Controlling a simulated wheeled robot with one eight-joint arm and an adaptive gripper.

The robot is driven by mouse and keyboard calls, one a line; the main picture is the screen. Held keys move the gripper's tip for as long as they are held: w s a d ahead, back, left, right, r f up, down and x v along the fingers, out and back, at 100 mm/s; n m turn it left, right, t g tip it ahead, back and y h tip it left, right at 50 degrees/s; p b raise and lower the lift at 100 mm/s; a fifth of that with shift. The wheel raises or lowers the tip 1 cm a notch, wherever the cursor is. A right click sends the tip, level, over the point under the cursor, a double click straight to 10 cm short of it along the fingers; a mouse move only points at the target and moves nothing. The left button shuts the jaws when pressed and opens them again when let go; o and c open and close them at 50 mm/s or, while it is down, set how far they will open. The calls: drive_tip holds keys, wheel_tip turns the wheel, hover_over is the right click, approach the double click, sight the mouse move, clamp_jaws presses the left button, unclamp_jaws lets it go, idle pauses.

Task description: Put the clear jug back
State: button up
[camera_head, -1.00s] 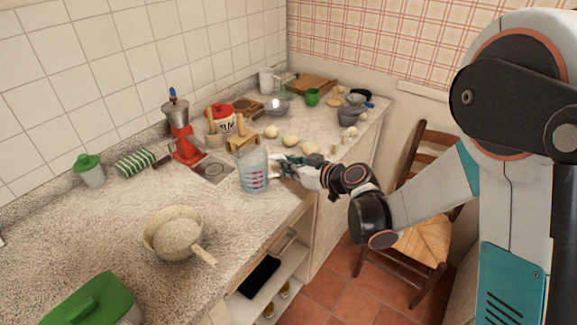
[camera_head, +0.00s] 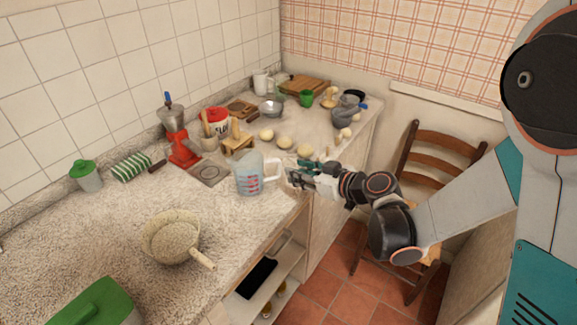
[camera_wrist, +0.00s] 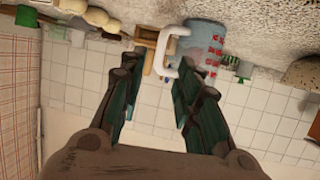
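The clear jug (camera_head: 247,177) with red and blue markings stands upright on the countertop (camera_head: 120,235) near its front edge. Its white handle (camera_head: 271,170) points right, toward my gripper. My gripper (camera_head: 288,172) is just right of the handle, with a small gap showing. In the wrist view, which is upside down, my gripper (camera_wrist: 158,72) has its two fingers spread with nothing held between them. The handle (camera_wrist: 170,58) shows beyond and between the fingertips, and the jug body (camera_wrist: 205,42) is to its right.
A pan (camera_head: 170,238) stands left of the jug. A wooden stand (camera_head: 237,143), red grinder (camera_head: 182,145) and several pale round items (camera_head: 284,142) are behind it. A chair (camera_head: 420,170) stands right of the counter. Open countertop lies between the pan and the jug.

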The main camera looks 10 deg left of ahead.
drive_tip(key=shift+p+v, duration=0.35)
drive_tip(key=shift+v, duration=2.05)
drive_tip(key=s+d+r+m+h, duration=0.4)
drive_tip(key=s+d, duration=0.6)
drive_tip(key=d, duration=0.3)
drive_tip(key=s+d+r+m+h, duration=0.4)
drive_tip(key=s+d+m+h, duration=0.3)
drive_tip(key=s+d, duration=0.4)
drive_tip(key=shift+d+r+h, duration=0.3)
drive_tip(key=shift+d, duration=0.75)
